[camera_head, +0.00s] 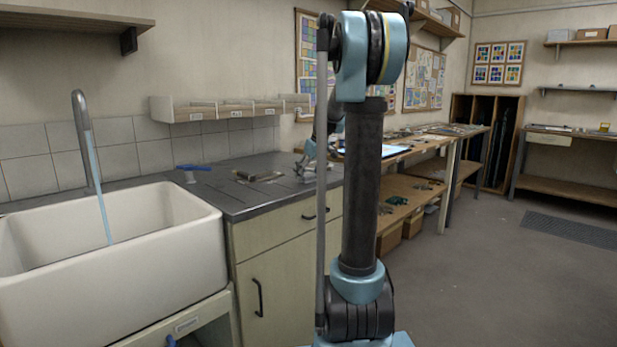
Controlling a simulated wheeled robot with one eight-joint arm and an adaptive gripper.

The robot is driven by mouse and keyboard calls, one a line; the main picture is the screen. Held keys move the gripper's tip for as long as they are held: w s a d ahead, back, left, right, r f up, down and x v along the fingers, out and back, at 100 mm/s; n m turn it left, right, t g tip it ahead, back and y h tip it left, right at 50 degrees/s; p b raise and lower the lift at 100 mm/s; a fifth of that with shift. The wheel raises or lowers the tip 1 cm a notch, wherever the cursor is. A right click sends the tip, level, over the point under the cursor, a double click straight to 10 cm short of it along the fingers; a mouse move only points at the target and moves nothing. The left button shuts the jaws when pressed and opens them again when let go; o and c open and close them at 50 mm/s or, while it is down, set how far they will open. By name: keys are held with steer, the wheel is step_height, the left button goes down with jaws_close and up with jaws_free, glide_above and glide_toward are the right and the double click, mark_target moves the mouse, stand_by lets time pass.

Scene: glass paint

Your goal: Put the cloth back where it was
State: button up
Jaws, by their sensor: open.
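I cannot make out a cloth anywhere in this view. My gripper (306,168) is partly visible over the right end of the grey worktop (225,196), left of my upright arm link. It is small in the picture, partly hidden by my arm, and open. I see nothing held in it. The worktop just behind my arm is hidden.
A white sink (110,290) stands left, with light-blue water falling from its tap (82,125). A blue-handled tool (193,170) and a brown block (252,176) lie on the worktop. A wall shelf (225,110) hangs above.

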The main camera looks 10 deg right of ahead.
steer(key=v, duration=1.1)
steer(key=s+a+f+m, duration=0.1)
steer(key=s+f, duration=0.2)
steer(key=s, duration=0.4)
steer(key=s+a+f+m+h, duration=0.1)
steer(key=s+f, duration=0.3)
steer(key=s, duration=0.4)
steer(key=s+a+f+m, duration=0.1)
steer(key=s+f, duration=0.2)
steer(key=s, duration=0.4)
steer(key=s+f+m+g+h, duration=0.1)
steer(key=s+f+m, duration=0.1)
steer(key=s+f, duration=1.5)
steer(key=shift+s+d+f+m+g, duration=0.2)
steer(key=shift+s+f+m+g, duration=0.1)
steer(key=shift+s+m, duration=0.1)
steer(key=shift+w+f, duration=0.2)
steer(key=shift+w, duration=0.25)
